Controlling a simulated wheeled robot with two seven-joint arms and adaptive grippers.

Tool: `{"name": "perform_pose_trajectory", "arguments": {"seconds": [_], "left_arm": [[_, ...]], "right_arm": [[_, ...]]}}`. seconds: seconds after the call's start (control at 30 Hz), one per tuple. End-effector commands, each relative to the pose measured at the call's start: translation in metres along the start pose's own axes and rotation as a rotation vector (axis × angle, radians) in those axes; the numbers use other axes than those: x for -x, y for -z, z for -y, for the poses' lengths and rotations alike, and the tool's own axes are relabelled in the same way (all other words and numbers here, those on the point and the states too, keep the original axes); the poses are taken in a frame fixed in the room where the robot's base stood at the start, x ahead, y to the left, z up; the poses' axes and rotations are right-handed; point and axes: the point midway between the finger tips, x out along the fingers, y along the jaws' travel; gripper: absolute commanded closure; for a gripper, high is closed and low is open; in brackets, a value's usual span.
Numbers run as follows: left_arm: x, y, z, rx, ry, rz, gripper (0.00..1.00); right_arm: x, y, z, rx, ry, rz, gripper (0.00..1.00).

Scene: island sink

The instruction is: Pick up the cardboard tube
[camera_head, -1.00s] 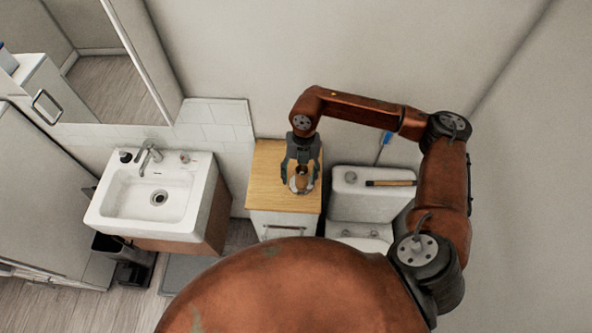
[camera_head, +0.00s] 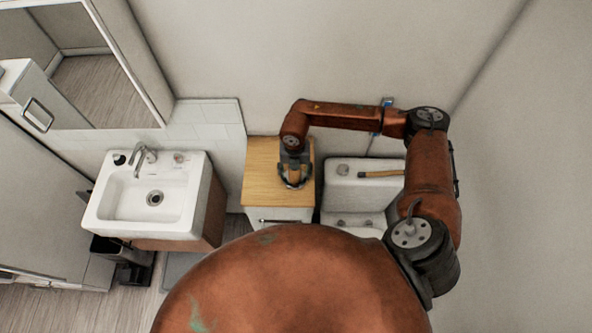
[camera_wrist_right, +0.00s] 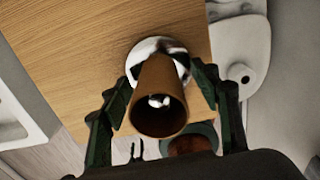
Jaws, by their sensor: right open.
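The brown cardboard tube (camera_wrist_right: 157,80) shows in the right wrist view, its open end facing the camera. A shiny, pale round thing (camera_wrist_right: 150,48) shows behind its far end, and small white spots show inside the opening. My right gripper (camera_wrist_right: 162,90) is open, with one dark green finger on each side of the tube; whether either finger touches it I cannot tell. In the head view my right gripper (camera_head: 293,179) is over the wooden top of the small cabinet (camera_head: 262,187) and largely hides the tube. My left gripper is out of view.
The white sink (camera_head: 180,207) with its tap (camera_head: 144,158) is left of the cabinet. The white toilet (camera_head: 345,195) is on the right, with a brown stick-like thing (camera_head: 381,174) on its tank. The wall is close behind. The cabinet's left side is clear.

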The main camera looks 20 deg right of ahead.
Motion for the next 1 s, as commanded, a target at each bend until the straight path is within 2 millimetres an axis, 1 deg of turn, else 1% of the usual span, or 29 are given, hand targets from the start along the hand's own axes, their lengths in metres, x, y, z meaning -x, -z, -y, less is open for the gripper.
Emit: {"name": "perform_pose_trajectory", "arguments": {"seconds": [0.17,0.6,0.87,0.97,1.0], "left_arm": [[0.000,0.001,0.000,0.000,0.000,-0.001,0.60],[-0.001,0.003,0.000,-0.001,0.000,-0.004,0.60],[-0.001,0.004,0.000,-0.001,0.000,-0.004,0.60],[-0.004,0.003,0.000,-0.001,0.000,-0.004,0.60],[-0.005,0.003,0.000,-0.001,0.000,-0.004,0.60]], "right_arm": [[0.000,0.000,0.000,0.000,0.000,0.000,0.44],[0.000,0.000,0.001,-0.001,0.000,0.000,0.74],[0.002,0.000,0.001,-0.001,-0.001,0.001,0.74],[0.010,-0.001,0.000,-0.001,-0.002,0.003,0.74],[0.015,-0.002,0.001,-0.001,-0.002,0.004,0.74]]}}
